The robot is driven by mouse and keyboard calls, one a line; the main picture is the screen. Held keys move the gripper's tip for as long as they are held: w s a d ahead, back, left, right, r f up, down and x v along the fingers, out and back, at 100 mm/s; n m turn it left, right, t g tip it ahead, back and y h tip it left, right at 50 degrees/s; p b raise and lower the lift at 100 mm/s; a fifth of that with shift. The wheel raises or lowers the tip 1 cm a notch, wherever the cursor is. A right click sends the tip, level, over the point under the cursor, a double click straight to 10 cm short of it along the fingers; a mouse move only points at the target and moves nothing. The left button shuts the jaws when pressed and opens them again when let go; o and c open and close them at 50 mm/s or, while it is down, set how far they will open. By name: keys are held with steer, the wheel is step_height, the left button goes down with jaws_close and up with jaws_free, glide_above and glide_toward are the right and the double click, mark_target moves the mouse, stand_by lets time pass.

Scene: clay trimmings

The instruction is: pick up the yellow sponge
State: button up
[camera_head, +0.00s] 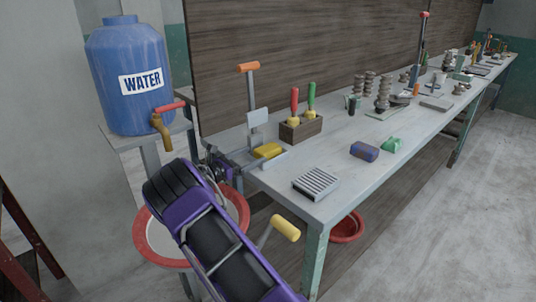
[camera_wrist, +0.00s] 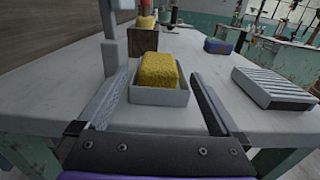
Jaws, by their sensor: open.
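The yellow sponge (camera_wrist: 159,70) sits in a shallow grey tray (camera_wrist: 160,96) on the workbench, seen straight ahead in the wrist view. In the head view the sponge (camera_head: 267,151) lies near the bench's left end, in the tray (camera_head: 273,161). My gripper (camera_wrist: 160,90) is open, with one finger on each side of the tray and the sponge between them in the picture. Nothing is held. In the head view my gripper (camera_head: 232,160) is at the bench's left end, beside the tray, and partly hidden by my purple arm.
A grey lever tool with an orange handle (camera_head: 249,67) rises just behind the tray. A ribbed block (camera_head: 316,183), a blue block (camera_head: 364,151) and a wooden holder (camera_head: 300,128) stand nearby. A blue water barrel (camera_head: 128,75) with a tap is at left.

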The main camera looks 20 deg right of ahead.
mark_target(263, 150)
steer(key=x, duration=0.5)
steer(key=shift+w+d, duration=0.2)
steer(key=shift+d, duration=0.1)
steer(key=shift+c, duration=0.2)
steer(key=shift+r, duration=0.1)
steer(key=c, duration=1.4)
